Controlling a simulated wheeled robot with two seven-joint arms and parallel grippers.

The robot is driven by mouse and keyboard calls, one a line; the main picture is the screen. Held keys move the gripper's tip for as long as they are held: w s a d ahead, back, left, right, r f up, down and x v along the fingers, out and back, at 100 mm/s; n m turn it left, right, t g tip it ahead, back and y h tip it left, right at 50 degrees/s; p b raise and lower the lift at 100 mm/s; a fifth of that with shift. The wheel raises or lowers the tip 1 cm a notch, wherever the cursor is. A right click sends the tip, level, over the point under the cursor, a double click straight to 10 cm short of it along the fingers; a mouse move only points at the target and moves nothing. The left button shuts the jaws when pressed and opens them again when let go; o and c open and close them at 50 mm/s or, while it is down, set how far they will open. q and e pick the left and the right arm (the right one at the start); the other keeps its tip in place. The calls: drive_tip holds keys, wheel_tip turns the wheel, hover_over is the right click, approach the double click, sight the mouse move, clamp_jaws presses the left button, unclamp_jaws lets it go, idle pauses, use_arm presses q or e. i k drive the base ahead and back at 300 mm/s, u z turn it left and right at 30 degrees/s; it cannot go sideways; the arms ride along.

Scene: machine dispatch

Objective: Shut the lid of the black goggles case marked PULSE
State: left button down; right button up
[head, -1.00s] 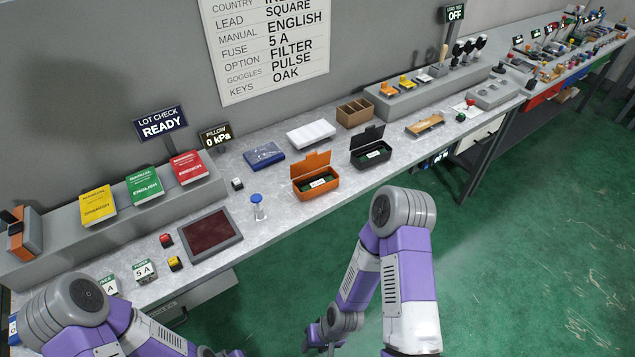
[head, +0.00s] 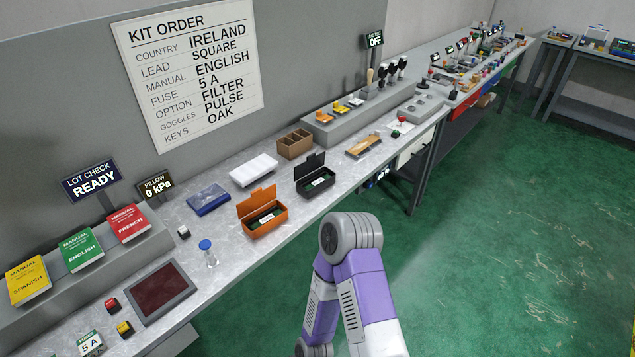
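The black case (head: 316,184) stands on the grey bench with its lid (head: 310,164) raised at the back. A white label shows on its front, but the print is too small to read. An orange case (head: 264,221) with its lid also up stands to its left. My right arm is low in front of the bench, and its gripper is out of the picture. My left arm and gripper are not in view.
Near the cases are a white box (head: 254,170), a brown divided box (head: 295,144), a blue packet (head: 208,198) and a wooden piece (head: 364,145). A small blue-capped bottle (head: 208,255) stands near the front edge. The green floor before the bench is clear.

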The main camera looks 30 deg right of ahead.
sight(314, 161)
drive_tip(key=u, duration=3.2)
drive_tip(key=k, duration=2)
drive_tip(key=z, duration=2.2)
